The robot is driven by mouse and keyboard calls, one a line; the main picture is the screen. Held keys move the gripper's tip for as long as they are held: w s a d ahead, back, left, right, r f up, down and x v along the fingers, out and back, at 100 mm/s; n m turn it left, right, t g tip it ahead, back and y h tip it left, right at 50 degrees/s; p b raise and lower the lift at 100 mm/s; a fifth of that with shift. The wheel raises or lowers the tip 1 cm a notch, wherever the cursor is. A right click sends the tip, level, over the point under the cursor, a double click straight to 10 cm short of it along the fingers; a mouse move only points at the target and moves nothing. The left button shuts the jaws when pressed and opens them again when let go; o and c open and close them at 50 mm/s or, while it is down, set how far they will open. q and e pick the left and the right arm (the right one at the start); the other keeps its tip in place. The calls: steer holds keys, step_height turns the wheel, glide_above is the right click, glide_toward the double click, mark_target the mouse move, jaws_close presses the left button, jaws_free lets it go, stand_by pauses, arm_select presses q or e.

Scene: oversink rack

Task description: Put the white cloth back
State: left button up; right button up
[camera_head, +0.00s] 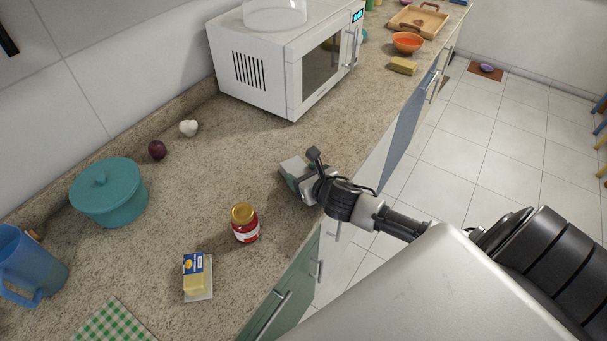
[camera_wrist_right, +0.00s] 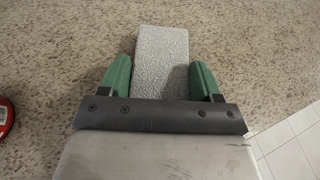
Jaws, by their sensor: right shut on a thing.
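The white cloth (camera_head: 291,164) is a pale grey-white folded block with a rough texture. It is at the counter's front edge, left of the microwave front. My right gripper (camera_head: 298,177) is shut on it. In the right wrist view, the cloth (camera_wrist_right: 162,60) sticks out beyond the green fingertips of the gripper (camera_wrist_right: 160,80). It is over the counter; I cannot tell whether it touches the surface. My left gripper is not in view.
On the speckled counter (camera_head: 200,185) stand a red jar (camera_head: 245,224), butter (camera_head: 197,277), a teal pot (camera_head: 108,192), a blue jug (camera_head: 30,266) and a checkered cloth (camera_head: 113,323). A white microwave (camera_head: 262,62) stands behind. A yellow sponge-like block (camera_head: 403,66) lies beyond.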

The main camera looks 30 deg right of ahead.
steer(key=o, duration=0.9)
steer(key=shift+c, duration=0.2)
steer(key=v, duration=1.2)
steer(key=shift+b, duration=0.45)
steer(key=shift+r, duration=0.1)
